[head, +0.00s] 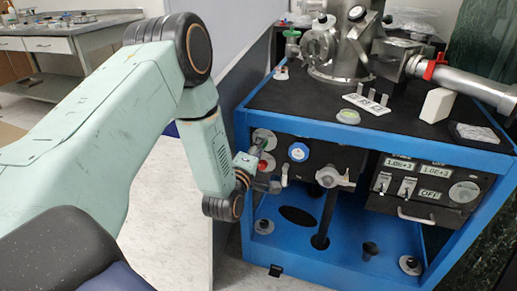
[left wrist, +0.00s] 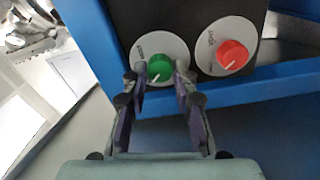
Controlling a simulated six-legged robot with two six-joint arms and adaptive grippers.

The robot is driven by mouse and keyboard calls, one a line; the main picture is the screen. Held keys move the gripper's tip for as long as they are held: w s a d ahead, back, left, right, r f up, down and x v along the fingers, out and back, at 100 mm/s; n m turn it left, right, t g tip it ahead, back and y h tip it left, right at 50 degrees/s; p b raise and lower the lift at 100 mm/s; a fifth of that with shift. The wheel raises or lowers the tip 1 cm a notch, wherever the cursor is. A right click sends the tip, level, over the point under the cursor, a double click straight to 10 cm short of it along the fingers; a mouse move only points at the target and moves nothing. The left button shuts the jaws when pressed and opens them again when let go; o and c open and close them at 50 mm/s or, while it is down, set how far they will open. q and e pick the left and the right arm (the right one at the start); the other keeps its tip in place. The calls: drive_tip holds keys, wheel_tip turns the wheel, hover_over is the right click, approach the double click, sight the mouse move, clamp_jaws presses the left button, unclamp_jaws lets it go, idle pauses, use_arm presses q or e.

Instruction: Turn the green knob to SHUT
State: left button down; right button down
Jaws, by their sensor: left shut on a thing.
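The green knob (left wrist: 159,68) sits on a round pale dial plate (left wrist: 176,46) on the dark front panel of the blue-framed cart. In the head view my left gripper (head: 256,160) reaches the panel's left end and mostly hides the knob. My right gripper does not show.
A red knob (left wrist: 232,54) on its own dial sits close to the right of the green one. A blue frame bar (left wrist: 262,82) runs just below. Farther right on the panel are a blue round gauge (head: 299,152) and a switch box (head: 430,185). Metal vacuum parts (head: 340,50) stand on top.

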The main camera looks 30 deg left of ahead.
use_arm(q)
drive_tip(key=shift+d, duration=0.1)
idle(0.3)
drive_tip(key=c, duration=1.1)
unclamp_jaws()
drive_tip(key=shift+o, duration=0.2)
drive_tip(key=v, duration=1.2)
